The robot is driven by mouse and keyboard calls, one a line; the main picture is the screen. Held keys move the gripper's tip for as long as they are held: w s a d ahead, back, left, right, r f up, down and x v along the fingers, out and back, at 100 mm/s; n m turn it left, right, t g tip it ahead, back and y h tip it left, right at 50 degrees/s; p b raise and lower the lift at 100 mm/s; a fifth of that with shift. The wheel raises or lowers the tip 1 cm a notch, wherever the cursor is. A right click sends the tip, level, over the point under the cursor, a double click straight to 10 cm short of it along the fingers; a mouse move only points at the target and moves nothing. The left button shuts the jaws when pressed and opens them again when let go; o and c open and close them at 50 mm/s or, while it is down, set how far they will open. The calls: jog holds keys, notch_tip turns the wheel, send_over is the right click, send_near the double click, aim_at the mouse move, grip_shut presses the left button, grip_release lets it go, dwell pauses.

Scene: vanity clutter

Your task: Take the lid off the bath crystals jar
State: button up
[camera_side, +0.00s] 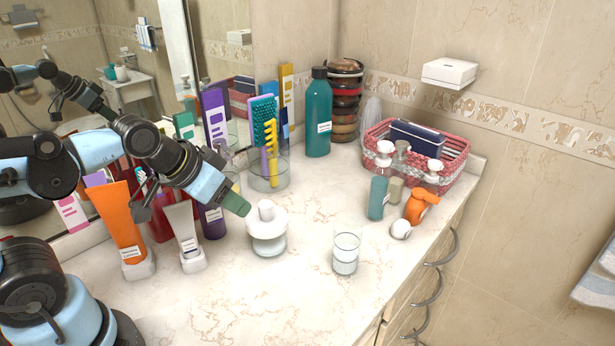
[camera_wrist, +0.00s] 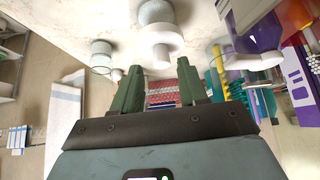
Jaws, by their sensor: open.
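The bath crystals jar (camera_side: 268,243) is a squat pale jar on the counter, with a wide white lid (camera_side: 267,222) and a rounded white knob (camera_side: 266,209) on top. The lid sits on the jar. My gripper (camera_side: 237,202) is just left of the knob in the side view, apart from it. In the wrist view my gripper (camera_wrist: 158,70) has its two green fingers spread and empty. The knob (camera_wrist: 160,58) lies in line with the gap between them, with the lid (camera_wrist: 160,40) and speckled jar body (camera_wrist: 155,12) beyond.
A drinking glass (camera_side: 346,254) stands to the jar's right. A clear holder (camera_side: 270,178) with brushes stands behind. White-capped tubes, orange (camera_side: 120,222) and white (camera_side: 185,230), stand left. A teal pump bottle (camera_side: 379,190) and red basket (camera_side: 455,160) stand right. The front counter is clear.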

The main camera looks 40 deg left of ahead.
jog(key=o, duration=0.3)
jog(key=n+g, duration=0.4)
jog(key=g, duration=0.2)
send_near(265, 203)
jog(key=shift+y, duration=0.3)
jog(key=shift+w+f, duration=0.15)
jog(key=shift+f, duration=1.55)
jog(key=shift+w+f, duration=0.2)
jog(key=shift+f, duration=1.5)
jog(key=shift+w+f, duration=0.15)
jog(key=shift+f, duration=1.5)
